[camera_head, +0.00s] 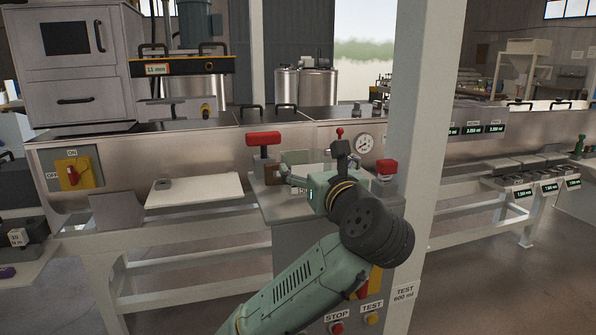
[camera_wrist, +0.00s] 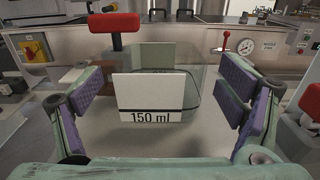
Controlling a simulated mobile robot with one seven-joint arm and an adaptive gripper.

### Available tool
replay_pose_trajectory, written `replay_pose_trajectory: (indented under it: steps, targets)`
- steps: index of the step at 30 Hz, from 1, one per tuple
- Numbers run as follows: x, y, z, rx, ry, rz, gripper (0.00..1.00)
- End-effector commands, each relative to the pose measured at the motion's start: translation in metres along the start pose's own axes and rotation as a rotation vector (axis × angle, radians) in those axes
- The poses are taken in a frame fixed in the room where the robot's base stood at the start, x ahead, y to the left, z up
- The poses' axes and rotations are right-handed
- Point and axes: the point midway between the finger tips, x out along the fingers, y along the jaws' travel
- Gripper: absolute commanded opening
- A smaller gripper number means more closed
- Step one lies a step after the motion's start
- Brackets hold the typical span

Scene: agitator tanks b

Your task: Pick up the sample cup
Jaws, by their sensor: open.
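In the wrist view, a clear see-through vessel, which looks like the sample cup (camera_wrist: 193,98), stands on the grey stand between my fingers. A white plate marked "150 ml" (camera_wrist: 155,92) is in front of part of it. My gripper (camera_wrist: 163,100) is open, with one purple-padded finger on each side of the cup and plate and a gap on both sides. In the head view my gripper (camera_head: 300,185) is over the small stand (camera_head: 290,210); my arm covers much of that spot and I cannot make out the cup there.
A red-handled fixture (camera_wrist: 115,35) rises behind the left finger, with a pale green upright panel (camera_wrist: 155,57) behind the plate. A gauge (camera_wrist: 270,46) and a red-knobbed lever (camera_wrist: 225,42) are at the back right. A white post (camera_head: 425,130) stands right of my arm.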

Motion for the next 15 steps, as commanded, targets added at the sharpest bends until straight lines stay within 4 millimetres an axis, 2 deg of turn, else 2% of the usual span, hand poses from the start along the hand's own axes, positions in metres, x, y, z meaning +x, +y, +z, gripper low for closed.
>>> replay_pose_trajectory:
  steps: [5, 12, 15]
  targets:
    - [0.014, 0.000, 0.002, -0.001, 0.001, 0.000, 0.88]
    - [0.049, 0.000, 0.004, -0.001, 0.002, 0.002, 0.88]
    - [0.057, 0.000, 0.003, -0.002, 0.000, 0.000, 0.88]
